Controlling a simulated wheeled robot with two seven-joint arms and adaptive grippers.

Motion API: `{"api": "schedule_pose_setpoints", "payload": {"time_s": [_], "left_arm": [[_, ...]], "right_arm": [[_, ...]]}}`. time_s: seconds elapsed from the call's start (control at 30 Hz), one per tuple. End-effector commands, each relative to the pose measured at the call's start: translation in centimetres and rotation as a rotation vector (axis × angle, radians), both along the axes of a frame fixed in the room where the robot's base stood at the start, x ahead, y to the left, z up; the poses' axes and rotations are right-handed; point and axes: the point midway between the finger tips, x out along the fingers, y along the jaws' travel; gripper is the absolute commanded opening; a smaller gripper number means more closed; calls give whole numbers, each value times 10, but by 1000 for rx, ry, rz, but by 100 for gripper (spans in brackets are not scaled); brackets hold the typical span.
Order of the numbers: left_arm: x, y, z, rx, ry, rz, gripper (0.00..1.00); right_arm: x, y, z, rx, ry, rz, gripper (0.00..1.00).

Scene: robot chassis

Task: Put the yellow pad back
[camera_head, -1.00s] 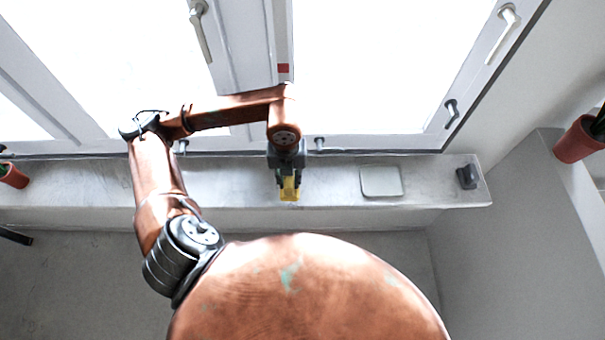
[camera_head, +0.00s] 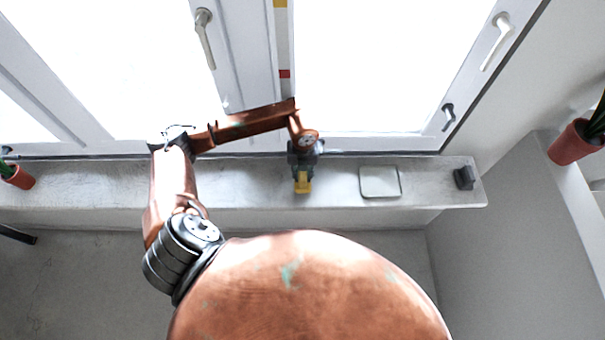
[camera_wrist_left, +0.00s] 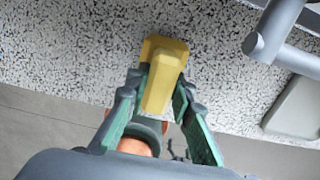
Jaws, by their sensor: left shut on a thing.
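The yellow pad (camera_head: 303,185) is held in my left gripper (camera_head: 302,174), over the grey window sill (camera_head: 235,185). In the left wrist view the pad (camera_wrist_left: 160,78) is a yellow block standing out between the two green-lined fingers of the left gripper (camera_wrist_left: 152,103), with speckled sill behind it. The fingers hide part of its sides. I cannot tell whether the pad touches the sill. My right gripper is not in view.
A pale square plate (camera_head: 380,182) lies on the sill to the right of the gripper. A dark block (camera_head: 465,178) stands near the sill's right end. Potted plants stand at far left (camera_head: 18,177) and far right (camera_head: 574,143). Window frames with handles (camera_head: 205,38) rise behind.

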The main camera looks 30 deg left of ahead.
Motion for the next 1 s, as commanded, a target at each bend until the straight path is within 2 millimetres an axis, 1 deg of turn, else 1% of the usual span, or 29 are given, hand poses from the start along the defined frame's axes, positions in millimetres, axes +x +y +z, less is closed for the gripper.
{"api": "schedule_pose_setpoints", "payload": {"time_s": [0.17, 0.3, 0.33, 0.57, 0.87, 1.0], "left_arm": [[0, 0, 0, -1, -1, -1, 0], [0, 0, -4, -1, -1, -1, 0], [0, 0, -3, -1, -1, -1, 23], [0, 0, -3, -1, -1, -1, 39], [0, 0, -2, -1, -1, -1, 39], [0, 0, 6, 0, -1, -1, 39]], "right_arm": [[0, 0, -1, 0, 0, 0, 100], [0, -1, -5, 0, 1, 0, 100], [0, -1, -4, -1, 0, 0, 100], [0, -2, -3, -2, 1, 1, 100], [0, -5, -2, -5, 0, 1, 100], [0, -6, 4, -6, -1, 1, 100]]}}
